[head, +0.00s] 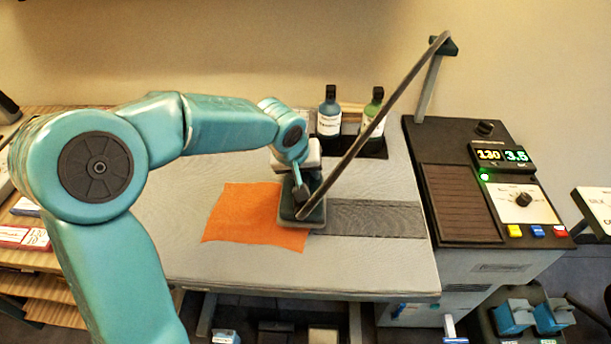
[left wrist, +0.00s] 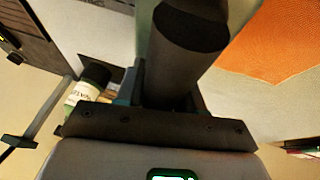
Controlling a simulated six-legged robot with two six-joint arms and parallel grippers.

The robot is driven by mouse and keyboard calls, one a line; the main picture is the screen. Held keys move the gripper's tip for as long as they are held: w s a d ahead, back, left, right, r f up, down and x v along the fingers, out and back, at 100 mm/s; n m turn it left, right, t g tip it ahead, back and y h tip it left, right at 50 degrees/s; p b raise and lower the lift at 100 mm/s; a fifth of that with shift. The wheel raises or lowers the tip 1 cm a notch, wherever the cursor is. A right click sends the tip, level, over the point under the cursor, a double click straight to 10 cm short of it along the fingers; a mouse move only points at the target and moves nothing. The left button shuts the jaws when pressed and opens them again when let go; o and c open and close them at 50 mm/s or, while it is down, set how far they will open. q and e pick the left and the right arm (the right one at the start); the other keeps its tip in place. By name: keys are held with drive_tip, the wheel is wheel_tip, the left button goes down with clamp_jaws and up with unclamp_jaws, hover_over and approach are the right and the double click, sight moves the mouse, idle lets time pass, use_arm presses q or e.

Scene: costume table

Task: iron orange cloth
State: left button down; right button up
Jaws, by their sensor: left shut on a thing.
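The orange cloth (head: 243,216) lies flat on the grey ironing table (head: 190,262). The dark green iron (head: 313,212) sits at the cloth's right edge, partly over the cloth and partly over the dark grey strip (head: 385,218). My left gripper (head: 302,190) is shut on the iron's handle from above. In the left wrist view the dark round handle (left wrist: 185,45) of the iron stands between the jaws, and the orange cloth (left wrist: 270,50) shows at upper right. Whether the iron's sole presses on the cloth is hard to tell. My right gripper is not in view.
A control station (head: 475,190) with lit displays stands right of the table. A dark hose (head: 380,115) runs from its post down to the iron. Two bottles (head: 329,112) (head: 372,115) stand at the table's back. The table left of the cloth is clear.

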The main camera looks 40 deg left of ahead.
use_arm(q)
drive_tip(key=shift+p+v, duration=0.3)
drive_tip(key=shift+v, duration=0.5)
drive_tip(key=shift+w+a+r+p, duration=0.15)
drive_tip(key=shift+w+r+p, duration=0.1)
drive_tip(key=shift+w+p, duration=0.05)
drive_tip(key=shift+r, duration=0.2)
drive_tip(key=shift+s+r+p, duration=0.2)
drive_tip(key=shift+r+p, duration=0.25)
drive_tip(key=shift+r, duration=0.1)
drive_tip(key=shift+w+r+p, duration=0.25)
drive_tip(key=shift+r+p, duration=0.2)
drive_tip(key=shift+r, duration=0.05)
drive_tip(key=shift+s+r+p, duration=0.2)
drive_tip(key=shift+r+p, duration=0.25)
drive_tip(key=shift+r, duration=0.25)
drive_tip(key=shift+w+r, duration=0.1)
drive_tip(key=shift+r, duration=0.1)
